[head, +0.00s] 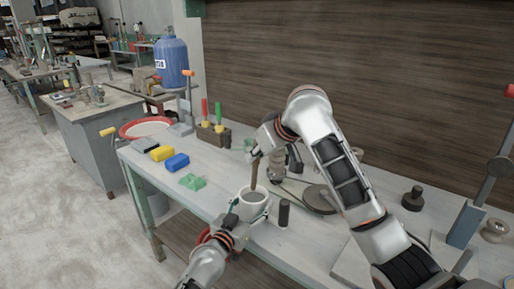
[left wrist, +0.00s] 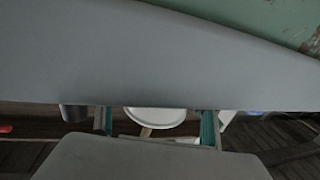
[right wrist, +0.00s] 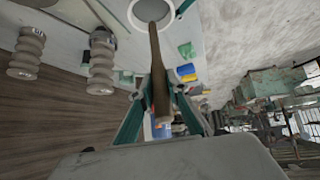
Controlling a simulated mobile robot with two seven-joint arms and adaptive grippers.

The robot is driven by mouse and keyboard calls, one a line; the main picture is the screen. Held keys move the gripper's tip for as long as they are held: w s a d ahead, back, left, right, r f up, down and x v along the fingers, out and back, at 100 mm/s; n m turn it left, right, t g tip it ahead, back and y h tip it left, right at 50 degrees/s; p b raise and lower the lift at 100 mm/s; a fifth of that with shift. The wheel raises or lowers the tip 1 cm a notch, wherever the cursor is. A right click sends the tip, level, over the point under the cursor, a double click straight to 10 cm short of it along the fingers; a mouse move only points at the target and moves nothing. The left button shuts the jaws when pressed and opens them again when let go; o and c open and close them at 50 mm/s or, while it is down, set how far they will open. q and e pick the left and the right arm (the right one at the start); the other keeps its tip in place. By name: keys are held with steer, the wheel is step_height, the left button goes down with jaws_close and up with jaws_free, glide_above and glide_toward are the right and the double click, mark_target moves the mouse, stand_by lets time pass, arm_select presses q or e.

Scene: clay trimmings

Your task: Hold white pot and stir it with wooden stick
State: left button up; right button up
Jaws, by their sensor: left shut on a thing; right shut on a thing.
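The white pot (head: 264,209) stands at the front edge of the workbench, with grey contents inside. My left gripper (head: 238,215) is shut on it from the front left. In the left wrist view the pot's pale round form (left wrist: 155,117) sits between the teal fingers. The wooden stick (head: 255,173) stands nearly upright with its lower end in the pot. My right gripper (head: 259,152) is shut on the stick's upper part, above the pot.
A dark cylinder (head: 284,213) stands close to the pot's right. A green lump (head: 192,181), a blue block (head: 177,162) and a yellow block (head: 161,153) lie to the left. A round dark disc (head: 319,199) lies to the right, partly behind my right arm.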

mark_target(256, 170)
steer(key=shift+f, duration=3.35)
steer(key=shift+w+a, duration=0.25)
steer(key=shift+w, duration=0.7)
steer(key=shift+s+a, duration=0.3)
steer(key=shift+s, duration=0.6)
steer(key=shift+s+a, duration=0.25)
steer(key=shift+s, duration=0.65)
steer(key=shift+s+d, duration=0.1)
steer(key=shift+d, duration=0.1)
